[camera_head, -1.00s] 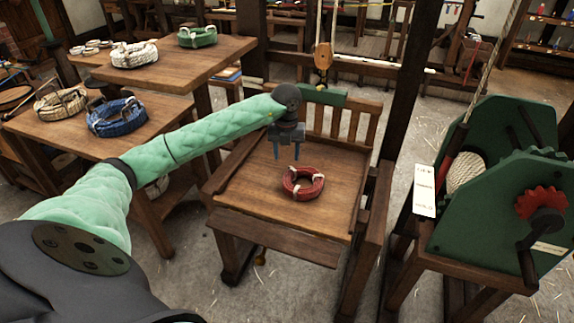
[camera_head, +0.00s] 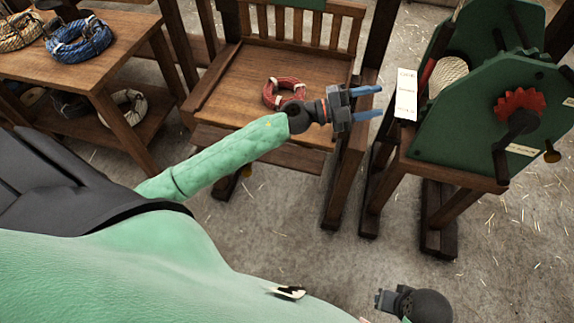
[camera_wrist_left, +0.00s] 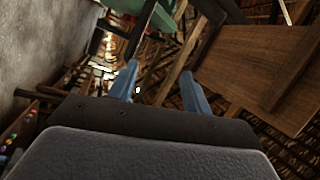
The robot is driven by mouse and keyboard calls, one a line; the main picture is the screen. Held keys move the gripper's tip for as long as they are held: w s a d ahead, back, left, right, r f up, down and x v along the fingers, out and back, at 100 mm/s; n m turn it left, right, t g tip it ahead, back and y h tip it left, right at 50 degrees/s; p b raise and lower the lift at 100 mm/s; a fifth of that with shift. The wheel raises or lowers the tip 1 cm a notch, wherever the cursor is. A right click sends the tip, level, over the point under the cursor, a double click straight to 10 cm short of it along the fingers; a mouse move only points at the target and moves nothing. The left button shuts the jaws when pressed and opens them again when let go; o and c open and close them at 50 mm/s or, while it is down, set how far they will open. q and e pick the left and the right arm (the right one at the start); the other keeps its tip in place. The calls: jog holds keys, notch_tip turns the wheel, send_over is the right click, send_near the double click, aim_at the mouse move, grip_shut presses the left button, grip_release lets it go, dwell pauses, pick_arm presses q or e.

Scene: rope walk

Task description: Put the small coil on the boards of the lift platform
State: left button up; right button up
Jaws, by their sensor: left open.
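A small red coil (camera_head: 285,93) with pale ties lies flat on the boards of the lift platform (camera_head: 232,92), a wooden deck with a slatted back rail. My left gripper (camera_head: 372,101) is open and empty, to the right of the coil and apart from it, its blue fingers pointing right past the platform's right post. The gripper partly overlaps the platform in the picture. The left wrist view shows the two fingers (camera_wrist_left: 158,88) spread with nothing between them. A dark end of my right arm (camera_head: 400,302) shows at the bottom; its fingers are not clear.
A green winding machine (camera_head: 460,125) with a red gear and a white tag stands on a wooden stand at the right. A table (camera_head: 110,72) at the left holds a blue coil (camera_head: 80,40) and a pale coil (camera_head: 18,32). The floor in front is clear.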

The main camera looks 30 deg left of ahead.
pick_arm(q)
jog(key=s+a+f+n+y, duration=0.3)
jog(key=f+n+y, duration=0.2)
jog(key=n+y, duration=0.1)
jog(key=s+a+f+n+t+y, duration=0.1)
jog(key=s+a+f+n+y, duration=0.2)
jog(key=n, duration=0.5)
jog(key=s+a+f+n+y, duration=0.3)
jog(key=s+f+n+y, duration=0.1)
jog(key=f+n+y, duration=0.4)
jog(key=shift+s+t+y, duration=0.2)
jog(key=shift+t+y, duration=0.2)
jog(key=shift+y, duration=0.1)
jog(key=s+d+f+g+h, duration=0.1)
jog(key=s+f+g, duration=0.2)
jog(key=s, duration=0.5)
jog(key=s+d+f+g+h, duration=0.1)
jog(key=s+d+f+g, duration=0.1)
jog(key=s, duration=0.6)
jog(key=s+d+f+n+g, duration=0.1)
jog(key=s+f+g, duration=0.4)
jog(key=s, duration=0.3)
jog(key=shift+d+g+h, duration=0.4)
jog(key=shift+g, duration=0.3)
